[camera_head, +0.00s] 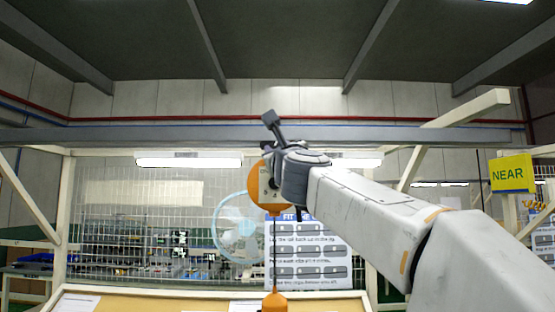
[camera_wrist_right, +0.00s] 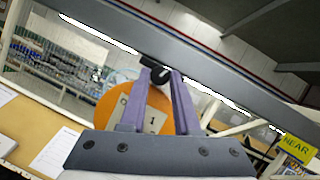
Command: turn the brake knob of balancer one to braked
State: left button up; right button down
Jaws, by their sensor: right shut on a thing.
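Balancer one is an orange round drum (camera_head: 254,205) hanging in the middle of the head view, partly hidden by my right arm. In the right wrist view the orange drum (camera_wrist_right: 106,108) carries a pale plate marked 1 (camera_wrist_right: 153,122). My right gripper (camera_wrist_right: 162,77) has its two purple fingers shut on the small black brake knob (camera_wrist_right: 158,71) in front of the drum. The knob's setting cannot be read. In the head view the knob cannot be made out behind my wrist. My left gripper is not in view.
A grey overhead beam (camera_head: 100,137) runs across just above the balancer. A cable drops from the drum to an orange piece (camera_head: 274,300) below. A blue-rimmed fan (camera_head: 226,228) and a poster (camera_head: 320,255) stand behind. A yellow NEAR sign (camera_head: 511,174) hangs at the right.

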jog(key=m+h, duration=0.1)
jog(key=m, duration=0.2)
jog(key=m+h+b, duration=0.1)
jog(key=m+h, duration=0.1)
jog(key=m+h+b, duration=0.1)
jog(key=m, duration=0.2)
jog(key=shift+a+f+m+t+h, duration=0.15)
jog(key=shift+a+m+t+h, duration=0.15)
jog(key=shift+t, duration=0.1)
jog(key=m+h, duration=0.1)
jog(key=m, duration=0.1)
jog(key=shift+a+m+h, duration=0.1)
jog(key=shift+m+h, duration=0.2)
jog(key=m+h, duration=0.1)
jog(key=m, duration=0.1)
jog(key=m+p, duration=0.1)
jog(key=shift+r+m+g+h, duration=0.2)
jog(key=shift+m+g+h, duration=0.2)
jog(key=shift+a+m+g+h+p, duration=0.1)
jog(key=shift+m+g+h+p, duration=0.35)
jog(key=shift+m, duration=0.7)
jog(key=shift+m+g+h+p, duration=0.15)
jog(key=shift+m+h+p, duration=0.2)
jog(key=shift+m+h, duration=0.55)
jog(key=shift+m, duration=0.55)
jog(key=c, duration=0.6)
grip_release()
jog(key=shift+c, duration=0.2)
